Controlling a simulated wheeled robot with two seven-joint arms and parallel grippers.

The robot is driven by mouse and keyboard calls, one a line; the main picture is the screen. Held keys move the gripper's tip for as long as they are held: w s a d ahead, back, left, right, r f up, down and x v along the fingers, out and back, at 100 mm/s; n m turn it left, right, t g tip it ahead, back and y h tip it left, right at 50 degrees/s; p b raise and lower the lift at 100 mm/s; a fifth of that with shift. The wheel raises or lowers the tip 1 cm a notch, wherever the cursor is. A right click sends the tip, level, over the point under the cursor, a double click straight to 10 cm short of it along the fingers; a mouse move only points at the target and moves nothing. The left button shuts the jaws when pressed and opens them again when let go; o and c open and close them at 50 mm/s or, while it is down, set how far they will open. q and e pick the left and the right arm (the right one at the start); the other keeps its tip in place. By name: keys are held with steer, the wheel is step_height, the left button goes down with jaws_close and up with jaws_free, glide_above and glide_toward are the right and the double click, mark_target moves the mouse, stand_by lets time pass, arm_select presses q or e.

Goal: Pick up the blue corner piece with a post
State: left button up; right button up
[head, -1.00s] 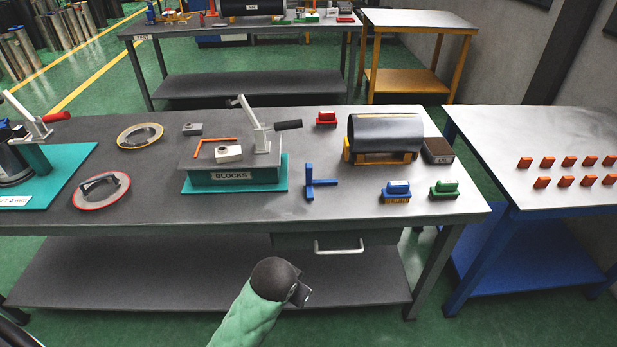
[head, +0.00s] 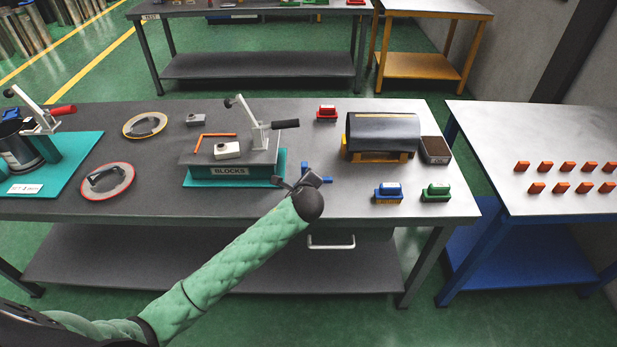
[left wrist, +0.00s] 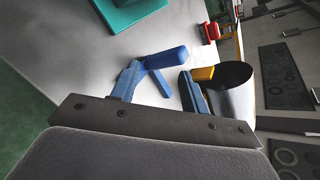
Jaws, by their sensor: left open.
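The blue corner piece with a post (head: 328,180) lies near the front of the dark grey table, mostly hidden behind my left gripper (head: 303,181) in the head view. In the left wrist view the blue corner piece (left wrist: 167,58) shows a rounded post and a thinner arm. My left gripper (left wrist: 160,72) is open there, its two blue-grey fingers on either side of the piece's lower part. I cannot tell whether they touch it. My right gripper is not in view.
The teal block fixture (head: 232,172) with a lever clamp stands left of the gripper. A blue brush (head: 388,192), a green brush (head: 436,192) and a dark cylinder on a yellow cradle (head: 382,135) stand to the right. A red brush (head: 326,113) is behind.

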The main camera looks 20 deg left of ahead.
mark_target(305, 168)
arm_select(q)
steer(key=shift+w+f+m, duration=0.1)
steer(key=shift+w+m, duration=0.15)
steer(key=shift+m, duration=0.95)
steer(key=shift+w+m+t, duration=0.2)
steer(key=shift+m+t, duration=0.2)
steer(key=shift+m, duration=0.5)
steer(key=shift+w+d+m, duration=0.15)
steer(key=shift+w+m, duration=0.05)
steer(key=shift+m, duration=0.8)
steer(key=m, duration=0.3)
steer(key=shift+w+d+r+m+t, duration=0.2)
steer(key=shift+r+m+t, duration=0.1)
steer(key=shift+m, duration=0.1)
steer(key=shift+p+x, duration=0.6)
steer(key=shift+x, duration=0.75)
steer(key=p+x, duration=0.2)
steer(key=x, duration=0.2)
steer(key=shift+w+a+f+p, duration=0.1)
steer(key=shift+a+f+p, duration=0.1)
steer(key=shift+p, duration=0.2)
steer(key=shift+w+a+f, duration=0.1)
steer(key=shift+w+f, duration=0.15)
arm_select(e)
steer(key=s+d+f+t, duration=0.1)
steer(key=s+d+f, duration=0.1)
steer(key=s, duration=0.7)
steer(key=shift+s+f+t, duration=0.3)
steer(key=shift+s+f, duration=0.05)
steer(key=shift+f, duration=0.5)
